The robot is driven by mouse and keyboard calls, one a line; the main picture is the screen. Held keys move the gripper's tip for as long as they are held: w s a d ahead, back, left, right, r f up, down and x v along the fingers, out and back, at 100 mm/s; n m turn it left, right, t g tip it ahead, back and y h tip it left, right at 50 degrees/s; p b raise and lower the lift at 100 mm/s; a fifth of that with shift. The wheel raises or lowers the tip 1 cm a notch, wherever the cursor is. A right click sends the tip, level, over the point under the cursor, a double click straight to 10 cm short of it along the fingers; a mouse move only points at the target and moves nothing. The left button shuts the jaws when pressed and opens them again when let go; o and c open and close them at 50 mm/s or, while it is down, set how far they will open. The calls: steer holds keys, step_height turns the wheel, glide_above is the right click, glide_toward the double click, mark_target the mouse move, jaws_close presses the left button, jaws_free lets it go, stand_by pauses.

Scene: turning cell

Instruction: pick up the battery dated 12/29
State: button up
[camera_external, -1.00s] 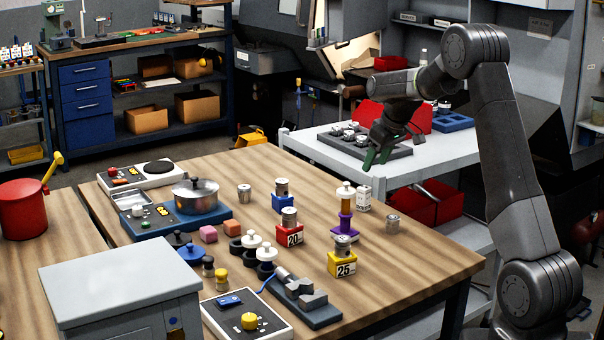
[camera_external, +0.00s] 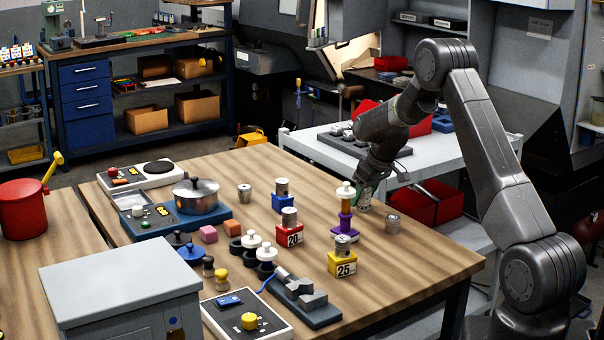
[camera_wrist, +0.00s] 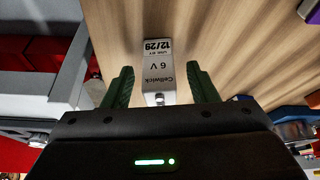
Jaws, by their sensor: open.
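The battery (camera_wrist: 158,66) is a small white block with printed text reading "Cellwick", "6 V" and "12/29", seen upside down in the wrist view. It stands on the wooden table and has a metal terminal at its near end. In the external view the battery (camera_external: 364,199) is partly hidden by my gripper (camera_external: 374,184), just right of the purple spool. My gripper, with green fingers, also shows in the wrist view (camera_wrist: 160,88). It is open, with a finger on either side of the battery's terminal end and gaps between them.
A purple spool (camera_external: 345,224) with a white-topped gold piece stands left of the battery. Numbered blocks, red "20" (camera_external: 289,234) and yellow "25" (camera_external: 342,264), stand nearer. A grey cart (camera_external: 440,156) is behind the table.

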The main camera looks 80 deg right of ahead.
steer(key=c, duration=1.1)
